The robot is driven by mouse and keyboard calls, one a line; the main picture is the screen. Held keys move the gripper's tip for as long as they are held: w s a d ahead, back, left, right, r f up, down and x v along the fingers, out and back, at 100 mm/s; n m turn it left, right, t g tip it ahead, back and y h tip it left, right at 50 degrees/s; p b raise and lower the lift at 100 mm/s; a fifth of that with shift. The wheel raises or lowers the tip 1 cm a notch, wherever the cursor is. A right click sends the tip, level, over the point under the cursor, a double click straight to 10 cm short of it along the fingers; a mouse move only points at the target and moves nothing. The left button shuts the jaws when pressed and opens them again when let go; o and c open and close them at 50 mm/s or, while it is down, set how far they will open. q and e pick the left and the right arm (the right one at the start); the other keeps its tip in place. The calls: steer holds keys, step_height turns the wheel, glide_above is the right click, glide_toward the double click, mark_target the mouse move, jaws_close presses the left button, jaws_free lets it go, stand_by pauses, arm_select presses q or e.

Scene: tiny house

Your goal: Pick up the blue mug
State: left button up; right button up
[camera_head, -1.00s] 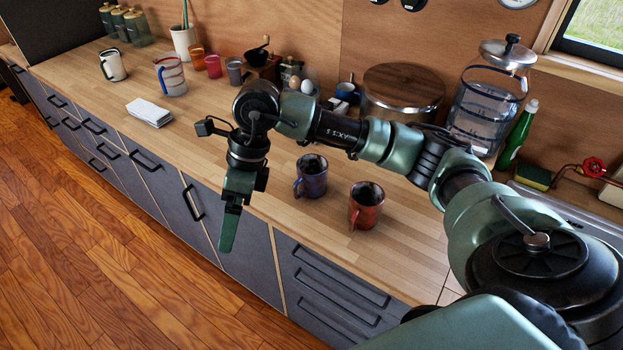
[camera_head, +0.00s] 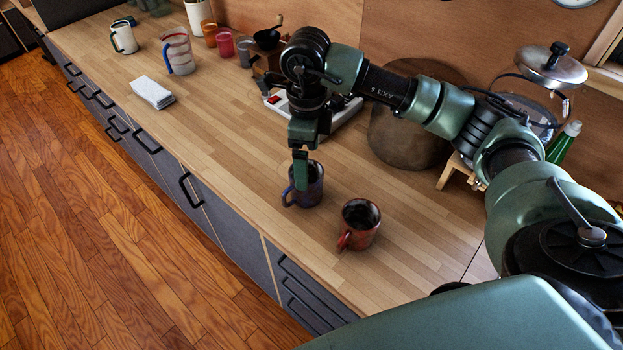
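The blue mug (camera_head: 313,194) stands upright on the wooden counter, dark blue with its handle toward the left. My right gripper (camera_head: 301,183) points down at the mug, and its visible green finger overlaps the rim and opening. I cannot tell whether that finger is inside the mug or in front of it. The fingers line up in this view, so their gap is hidden. My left gripper is not in view.
A red mug (camera_head: 359,225) stands close by at the right front. The counter between is clear.

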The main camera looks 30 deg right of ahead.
steer(key=f+p, duration=0.2)
steer(key=f, duration=0.3)
steer(key=shift+w+a+f+p, duration=0.2)
steer(key=shift+w+p, duration=0.1)
steer(key=shift+p, duration=0.1)
steer(key=shift+d+f, duration=0.1)
steer(key=shift+f, duration=0.3)
steer(key=shift+c, duration=0.9)
steer(key=c, duration=1.5)
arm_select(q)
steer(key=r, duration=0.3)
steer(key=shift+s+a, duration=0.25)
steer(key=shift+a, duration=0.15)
arm_select(e)
steer(key=shift+c, duration=0.6)
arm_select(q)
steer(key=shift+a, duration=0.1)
arm_select(e)
steer(key=shift+w+r, duration=0.1)
steer(key=shift+r, duration=0.1)
